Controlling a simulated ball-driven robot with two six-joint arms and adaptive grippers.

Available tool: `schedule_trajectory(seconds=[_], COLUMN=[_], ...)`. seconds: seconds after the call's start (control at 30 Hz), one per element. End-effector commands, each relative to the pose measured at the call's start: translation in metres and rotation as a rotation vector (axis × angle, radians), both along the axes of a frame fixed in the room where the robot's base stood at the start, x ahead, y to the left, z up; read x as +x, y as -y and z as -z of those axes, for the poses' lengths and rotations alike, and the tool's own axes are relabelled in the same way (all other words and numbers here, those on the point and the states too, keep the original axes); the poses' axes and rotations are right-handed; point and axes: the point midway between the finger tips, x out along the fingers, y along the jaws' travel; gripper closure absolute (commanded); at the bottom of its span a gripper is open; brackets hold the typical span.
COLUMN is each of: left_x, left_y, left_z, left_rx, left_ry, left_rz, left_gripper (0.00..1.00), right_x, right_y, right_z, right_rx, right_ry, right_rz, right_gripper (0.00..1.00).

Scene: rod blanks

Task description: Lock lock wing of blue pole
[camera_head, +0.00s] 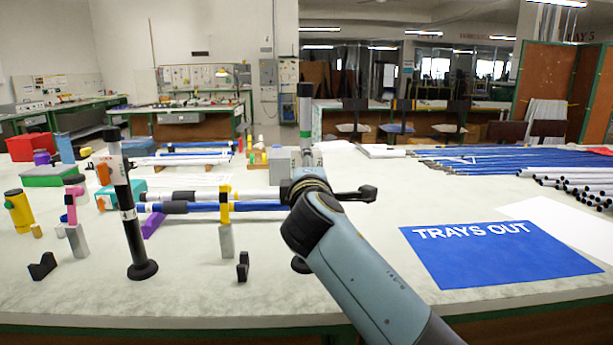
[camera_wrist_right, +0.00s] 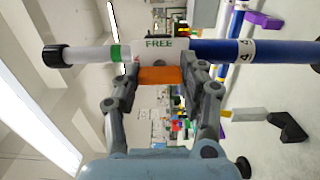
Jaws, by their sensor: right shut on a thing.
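The blue pole (camera_wrist_right: 222,50) lies across the right wrist view, with a black end cap, a white section and a green band. Its white collar (camera_wrist_right: 150,45) reads FREE. An orange lock wing (camera_wrist_right: 160,75) sits at the collar on my side. My right gripper (camera_wrist_right: 160,79) is shut on the orange wing, with a finger at each side. In the head view, the pole's upper part (camera_head: 305,110) stands upright behind my right arm. My left gripper is not in view.
A black upright pole (camera_head: 128,205) with an orange piece stands on the table at left. Small clamps and blocks stand around it. More poles (camera_head: 530,160) lie at the back right. A blue TRAYS OUT mat (camera_head: 500,255) lies flat and clear at right.

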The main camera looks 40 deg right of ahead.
Motion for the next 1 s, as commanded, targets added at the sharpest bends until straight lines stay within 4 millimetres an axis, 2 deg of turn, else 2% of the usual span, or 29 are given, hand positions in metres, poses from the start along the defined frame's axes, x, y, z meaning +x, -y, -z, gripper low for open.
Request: schedule_trajectory(seconds=[0.57,0.6,0.7,0.77,1.0], left_x=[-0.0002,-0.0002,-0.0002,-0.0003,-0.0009], left_y=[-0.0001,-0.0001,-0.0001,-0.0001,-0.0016], left_z=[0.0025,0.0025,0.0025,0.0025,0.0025], left_rx=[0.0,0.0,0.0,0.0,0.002], left_ry=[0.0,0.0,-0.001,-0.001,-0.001], left_rz=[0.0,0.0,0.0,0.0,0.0], left_gripper=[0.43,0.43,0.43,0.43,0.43], right_x=[-0.0001,-0.0001,-0.0001,-0.0001,-0.0004], right_y=[0.0,0.0,0.0,0.0,-0.0001], right_z=[0.0005,0.0006,0.0005,0.0004,0.0003], right_rx=[0.027,0.027,0.026,0.026,0.025], right_ry=[0.015,0.015,0.015,0.015,0.015], right_rz=[0.0,0.0,0.0,0.0,0.0], right_gripper=[0.91,0.55,0.42,0.35,0.35])
